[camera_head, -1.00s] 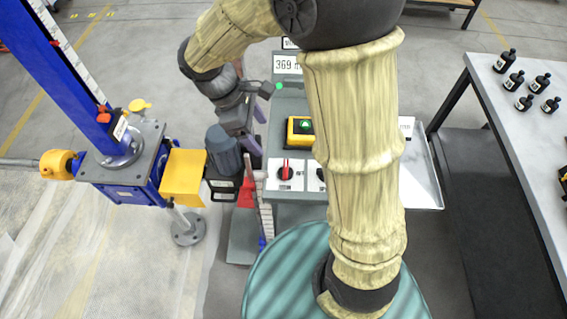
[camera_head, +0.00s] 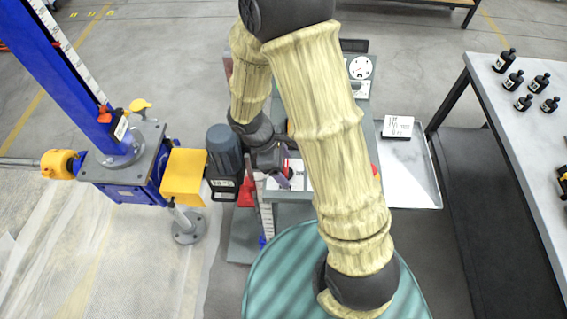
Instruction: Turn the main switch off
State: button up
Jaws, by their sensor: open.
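The control panel (camera_head: 292,213) is a grey console in the middle, largely covered by my sleeved arm. A white switch plate (camera_head: 271,184) shows at its left side, beside and below my gripper. The red rotary switch seen on this plate earlier is now mostly or wholly hidden behind my gripper, so its position cannot be read. My gripper (camera_head: 284,178) is open, with its dark fingers over the plate. I cannot tell whether they touch the switch.
A blue screw jack (camera_head: 125,185) with a yellow box (camera_head: 184,176) and a grey motor (camera_head: 224,152) stands close left of the panel. A round gauge (camera_head: 360,67) shows behind my arm. A metal tray (camera_head: 412,180) and a table (camera_head: 530,130) with black bottles lie right.

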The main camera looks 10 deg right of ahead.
jog(key=shift+c, duration=0.2)
jog(key=c, duration=0.9)
jog(key=shift+c, duration=0.2)
jog(key=shift+m, duration=0.3)
jog(key=m+p, duration=0.1)
jog(key=m, duration=0.1)
jog(key=m+g+y, duration=0.1)
jog(key=m, duration=0.1)
jog(key=shift+w+d+r+g+p, duration=0.1)
jog(key=shift+w+g+p, duration=0.05)
jog(key=shift+g+p, duration=0.2)
jog(key=m+g+y+p, duration=0.1)
jog(key=m, duration=0.3)
jog(key=shift+d+m, duration=0.1)
jog(key=shift+m, duration=0.3)
jog(key=m+y, duration=0.1)
jog(key=m, duration=0.1)
jog(key=m+y, duration=0.1)
jog(key=m, duration=0.1)
jog(key=shift+w+d+m+g, duration=0.1)
jog(key=shift+m+g, duration=0.15)
jog(key=shift+m, duration=0.05)
jog(key=shift+d+m+y+p, duration=0.15)
jog(key=shift+m+y, duration=0.25)
jog(key=shift+m, duration=0.6)
jog(key=shift+a+m+y+p, duration=0.15)
jog(key=shift+m+y, duration=0.25)
jog(key=shift+m, duration=0.6)
jog(key=shift+d, duration=0.1)
